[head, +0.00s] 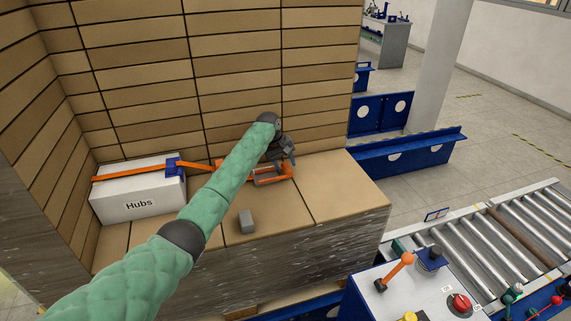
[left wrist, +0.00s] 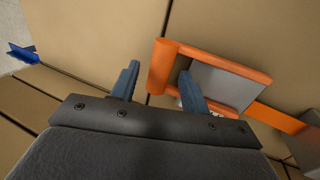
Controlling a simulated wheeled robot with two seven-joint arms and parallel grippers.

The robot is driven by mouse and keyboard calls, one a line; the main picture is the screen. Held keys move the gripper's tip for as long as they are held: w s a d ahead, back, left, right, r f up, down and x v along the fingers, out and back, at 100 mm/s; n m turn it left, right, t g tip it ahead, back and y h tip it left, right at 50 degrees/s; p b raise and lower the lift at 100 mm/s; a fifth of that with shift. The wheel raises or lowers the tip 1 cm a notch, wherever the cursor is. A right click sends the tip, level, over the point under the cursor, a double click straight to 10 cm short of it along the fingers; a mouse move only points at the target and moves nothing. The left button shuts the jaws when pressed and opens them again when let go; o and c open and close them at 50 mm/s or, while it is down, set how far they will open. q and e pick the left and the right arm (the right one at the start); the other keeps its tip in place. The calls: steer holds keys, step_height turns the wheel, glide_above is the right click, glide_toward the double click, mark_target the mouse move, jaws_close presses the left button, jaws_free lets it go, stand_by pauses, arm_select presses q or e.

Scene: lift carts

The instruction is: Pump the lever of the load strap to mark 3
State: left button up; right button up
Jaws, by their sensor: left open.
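An orange load strap (head: 135,173) runs over a white box labelled "Hubs" (head: 137,203) and on to a grey ratchet with an orange lever frame (head: 270,180) on the cartons. In the left wrist view the lever's rounded orange end bar (left wrist: 163,66) appears between the fingertips, nearer the right finger. I cannot tell whether it is at finger depth. My left gripper (head: 285,158) is open and empty at the lever; its two blue-grey fingers also show in the left wrist view (left wrist: 159,78). My arm hides part of the strap. No mark is readable. My right gripper is out of view.
Stacked cartons (head: 240,60) form a wall close behind the lever. A small grey block (head: 246,221) lies on the carton top in front. A control panel (head: 425,290) and a roller conveyor (head: 505,235) stand at the lower right.

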arm_select(q)
steer(key=shift+d+f, duration=0.15)
steer(key=shift+f, duration=0.45)
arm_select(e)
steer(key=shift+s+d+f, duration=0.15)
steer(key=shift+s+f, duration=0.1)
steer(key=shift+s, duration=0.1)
arm_select(q)
jaws_close()
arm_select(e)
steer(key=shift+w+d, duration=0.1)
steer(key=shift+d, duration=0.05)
arm_select(q)
steer(key=shift+d+r, duration=0.1)
steer(key=shift+r, duration=0.05)
